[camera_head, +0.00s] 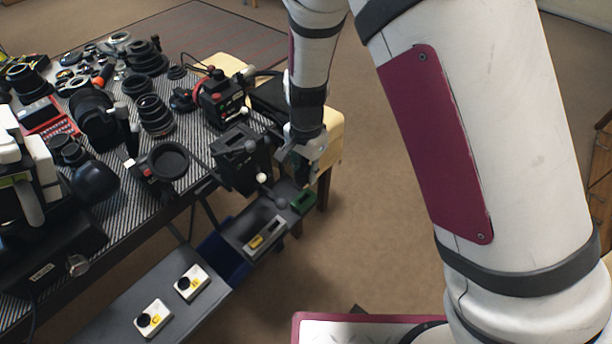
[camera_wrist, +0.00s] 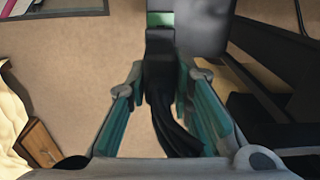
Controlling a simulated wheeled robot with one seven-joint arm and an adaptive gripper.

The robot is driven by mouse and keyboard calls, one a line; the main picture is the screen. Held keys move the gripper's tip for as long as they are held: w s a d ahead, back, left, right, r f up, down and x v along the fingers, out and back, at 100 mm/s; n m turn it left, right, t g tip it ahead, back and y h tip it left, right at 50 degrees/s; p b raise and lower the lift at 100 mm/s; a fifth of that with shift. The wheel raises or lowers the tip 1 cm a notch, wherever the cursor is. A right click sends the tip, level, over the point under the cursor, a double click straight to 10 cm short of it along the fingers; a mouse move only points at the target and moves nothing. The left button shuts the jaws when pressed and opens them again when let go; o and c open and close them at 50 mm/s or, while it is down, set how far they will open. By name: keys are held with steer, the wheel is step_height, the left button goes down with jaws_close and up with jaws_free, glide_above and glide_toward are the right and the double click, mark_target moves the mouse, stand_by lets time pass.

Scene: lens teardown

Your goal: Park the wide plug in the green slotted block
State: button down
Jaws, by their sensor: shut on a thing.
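The green block (camera_head: 303,201) sits at the far right end of the grey shelf in the head view. A green patch, apparently the same block, shows at the top of the wrist view (camera_wrist: 160,18). Its slot cannot be made out. My gripper (camera_head: 300,166) is just above and behind the block in the head view, pointing down. In the wrist view, its teal fingers (camera_wrist: 165,100) are around a long black piece (camera_wrist: 166,118), which looks like the plug with its cable. The plug's tip and its width are not clear, and I cannot tell whether it touches the block.
A grey tray (camera_head: 280,222) with a yellow-marked slot is beside the green block. Two white blocks with black knobs (camera_head: 192,282) stand on the lower shelf. A black device (camera_head: 240,158) stands close left of my gripper. Lenses crowd the striped table (camera_head: 190,184). Open floor lies right.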

steer(key=b, duration=0.4)
glide_above(306, 190)
steer(key=s, duration=0.2)
steer(key=shift+f, duration=2.15)
steer(key=shift+s+f+b, duration=0.1)
steer(key=shift+f+b, duration=0.3)
steer(key=shift+f, duration=0.55)
steer(key=shift+r+p, duration=0.1)
steer(key=shift+p, duration=0.35)
steer(key=shift+f, duration=0.9)
steer(key=c, duration=1.3)
jaws_free()
steer(key=shift+c, duration=0.2)
steer(key=shift+r, duration=0.1)
step_height(306, 190, up, 12)
steer(key=shift+f, duration=0.1)
